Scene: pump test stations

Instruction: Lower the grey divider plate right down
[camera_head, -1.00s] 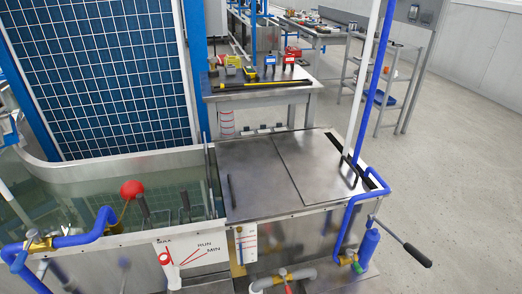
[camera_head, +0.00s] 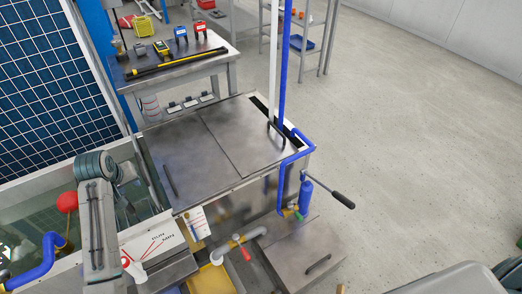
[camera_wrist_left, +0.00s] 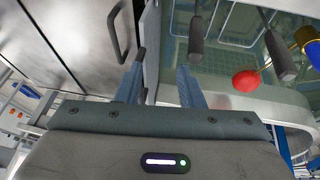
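The grey divider plate (camera_head: 150,174) is a thin upright sheet between the glass-sided water tank and the flat metal lid. Its pale edge also shows in the left wrist view (camera_wrist_left: 152,55), running down between my fingers. My left gripper (camera_head: 127,170) is over the tank's right side, close to the plate. In the left wrist view its two fingers (camera_wrist_left: 160,82) are apart, one on each side of the plate's line. I cannot tell whether either finger touches it. The plate's lower part is hidden. My right gripper is not in view.
The metal lid (camera_head: 216,138) has a black handle near the plate. A red ball (camera_head: 67,202) on a rod and dark grips (camera_wrist_left: 196,42) stand at the tank. Blue pipes (camera_head: 284,70) rise at the right. A MAX/RUN/MIN label (camera_head: 154,246) is on the front.

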